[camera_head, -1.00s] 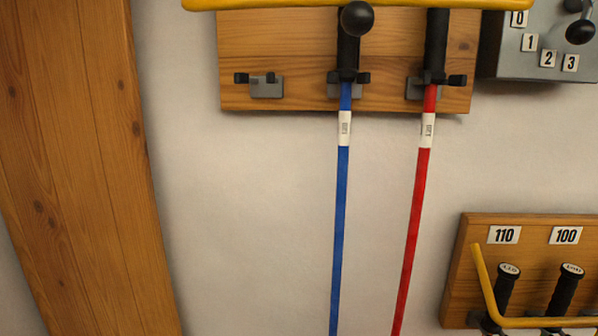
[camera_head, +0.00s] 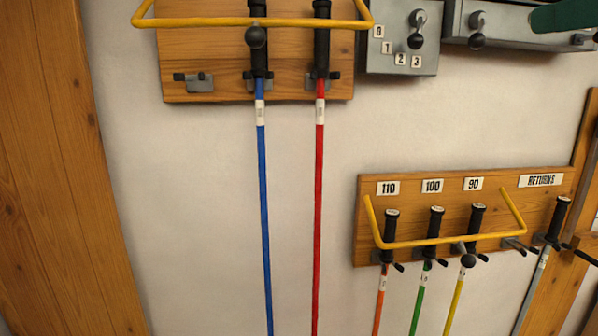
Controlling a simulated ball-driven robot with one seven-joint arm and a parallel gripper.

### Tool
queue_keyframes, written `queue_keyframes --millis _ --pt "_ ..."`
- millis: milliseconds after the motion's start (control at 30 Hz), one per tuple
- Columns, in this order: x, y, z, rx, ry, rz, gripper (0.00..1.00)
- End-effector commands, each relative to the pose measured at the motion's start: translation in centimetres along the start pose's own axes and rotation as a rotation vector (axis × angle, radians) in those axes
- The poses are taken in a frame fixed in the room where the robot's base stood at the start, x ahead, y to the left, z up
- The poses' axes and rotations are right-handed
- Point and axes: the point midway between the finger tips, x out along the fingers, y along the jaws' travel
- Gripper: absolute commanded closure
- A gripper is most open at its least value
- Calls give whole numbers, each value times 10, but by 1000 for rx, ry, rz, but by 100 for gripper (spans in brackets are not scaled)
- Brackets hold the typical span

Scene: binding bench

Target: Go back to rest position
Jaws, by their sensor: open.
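My gripper is not in this view. The upper wooden rack (camera_head: 215,70) at the top left holds a blue pole (camera_head: 263,200) and a red pole (camera_head: 318,200), both hanging by black grips behind a yellow bar (camera_head: 200,22). The left hook (camera_head: 195,82) of this rack is empty. The lower wooden rack (camera_head: 365,225) at the right holds an orange pole (camera_head: 380,300), a green pole (camera_head: 417,305) and a yellow pole (camera_head: 455,305) behind a second yellow bar (camera_head: 410,244).
A grey pole (camera_head: 533,285) hangs under the RETURNS label (camera_head: 541,181). A grey lever box (camera_head: 400,62) numbered 0 to 3 is at top centre-right. A dark green shape (camera_head: 565,15) cuts into the top right corner. A wooden post (camera_head: 60,170) stands at left.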

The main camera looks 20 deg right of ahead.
Motion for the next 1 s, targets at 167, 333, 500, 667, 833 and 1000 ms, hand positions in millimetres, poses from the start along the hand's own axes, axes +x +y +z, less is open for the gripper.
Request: queue_keyframes --millis 167,333,500,667,833,1000 --pt "11 -1 16 38 -15 -14 42" --pt "23 -2 35 81 -33 -25 42" --pt "41 -6 64 140 -64 -44 42" --pt "62 -16 104 214 -113 -66 42" --pt "92 -42 174 320 -211 -100 42" --pt "116 -90 267 424 -361 -135 42"
